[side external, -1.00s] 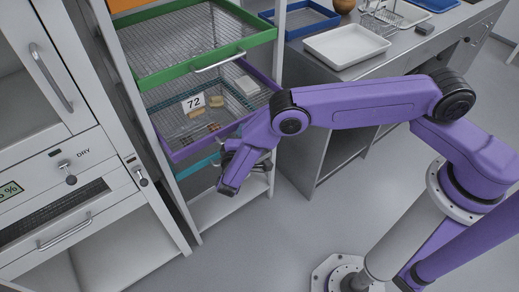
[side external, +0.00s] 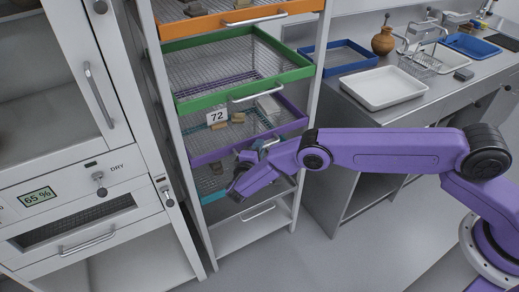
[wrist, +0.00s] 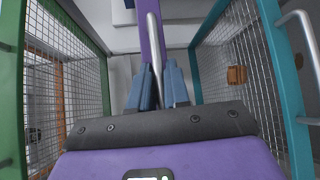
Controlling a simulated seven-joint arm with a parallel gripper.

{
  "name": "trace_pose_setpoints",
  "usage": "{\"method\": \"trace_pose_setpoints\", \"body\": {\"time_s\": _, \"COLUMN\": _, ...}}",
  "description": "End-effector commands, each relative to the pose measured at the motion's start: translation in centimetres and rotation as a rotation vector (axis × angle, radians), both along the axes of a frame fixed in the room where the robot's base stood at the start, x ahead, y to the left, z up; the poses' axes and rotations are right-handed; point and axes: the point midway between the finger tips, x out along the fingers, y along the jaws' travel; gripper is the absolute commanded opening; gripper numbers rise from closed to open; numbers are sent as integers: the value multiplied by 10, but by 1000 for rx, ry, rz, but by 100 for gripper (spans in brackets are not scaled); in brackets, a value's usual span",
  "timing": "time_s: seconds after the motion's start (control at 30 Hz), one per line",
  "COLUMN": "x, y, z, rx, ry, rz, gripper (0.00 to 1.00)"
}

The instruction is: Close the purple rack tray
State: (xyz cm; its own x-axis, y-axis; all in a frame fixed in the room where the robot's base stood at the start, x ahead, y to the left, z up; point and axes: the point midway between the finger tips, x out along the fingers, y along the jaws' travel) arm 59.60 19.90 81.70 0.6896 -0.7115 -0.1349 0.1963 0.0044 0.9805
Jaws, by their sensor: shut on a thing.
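The purple tray (side external: 217,154) is in the rack under the green tray, and its front still stands out from the rack. It holds a label card reading 72 (side external: 217,117) and sherds (side external: 238,118). My gripper (side external: 258,152) is at the middle of its front; the arm partly hides the contact there. In the wrist view, the purple front (wrist: 144,40) runs upright, with its grey bar handle (wrist: 153,28) between the blue-grey fingers. My gripper (wrist: 158,78) is shut on that handle.
The green tray (side external: 205,101) sits above, pulled out, and an orange tray (side external: 200,29) higher. A teal tray (wrist: 285,85) is below. A drying cabinet (side external: 85,185) stands left. A counter with a white tray (side external: 383,88) is at right. The floor in front is clear.

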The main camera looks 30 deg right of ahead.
Motion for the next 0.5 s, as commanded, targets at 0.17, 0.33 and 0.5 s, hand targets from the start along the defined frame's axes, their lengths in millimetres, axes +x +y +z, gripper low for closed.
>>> {"method": "trace_pose_setpoints", "body": {"time_s": 0.17, "x": 6, "y": 1, "z": 3, "rx": 12, "ry": -7, "rz": 10, "gripper": 35}}
{"method": "trace_pose_setpoints", "body": {"time_s": 0.33, "x": 6, "y": 0, "z": 4, "rx": 10, "ry": -10, "rz": 6, "gripper": 35}}
{"method": "trace_pose_setpoints", "body": {"time_s": 0.5, "x": 5, "y": 0, "z": 5, "rx": 9, "ry": -11, "rz": 4, "gripper": 35}}
